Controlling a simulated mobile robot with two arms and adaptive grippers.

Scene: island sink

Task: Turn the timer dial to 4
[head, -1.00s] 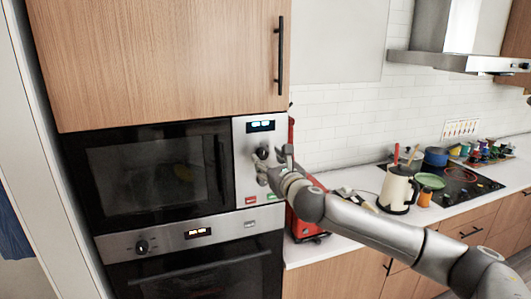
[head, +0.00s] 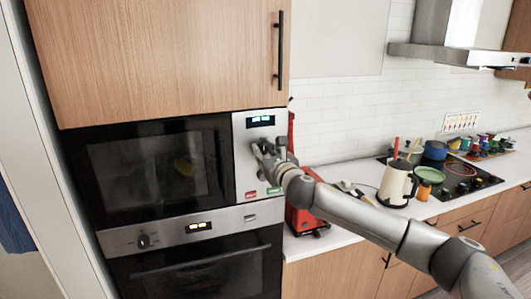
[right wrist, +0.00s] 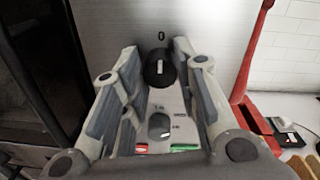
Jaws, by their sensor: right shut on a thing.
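The microwave's control panel (head: 262,125) is a steel strip with a lit display at the top. In the right wrist view, a black upper dial (right wrist: 159,68) with a white pointer mark sits under a "0". A second, greyer dial (right wrist: 160,125) is below it, with small marks I cannot read. My right gripper (head: 263,148) is at the panel and hides the dials in the head view. In the right wrist view its fingers (right wrist: 160,65) lie on both sides of the upper dial and are shut on it. My left gripper is not in view.
Red and green buttons (head: 262,193) are below the dials. The dark microwave door (head: 150,170) is to the left, above an oven (head: 200,265). A red appliance (head: 305,215) stands close on the right. A kettle (head: 396,185) stands farther along the counter.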

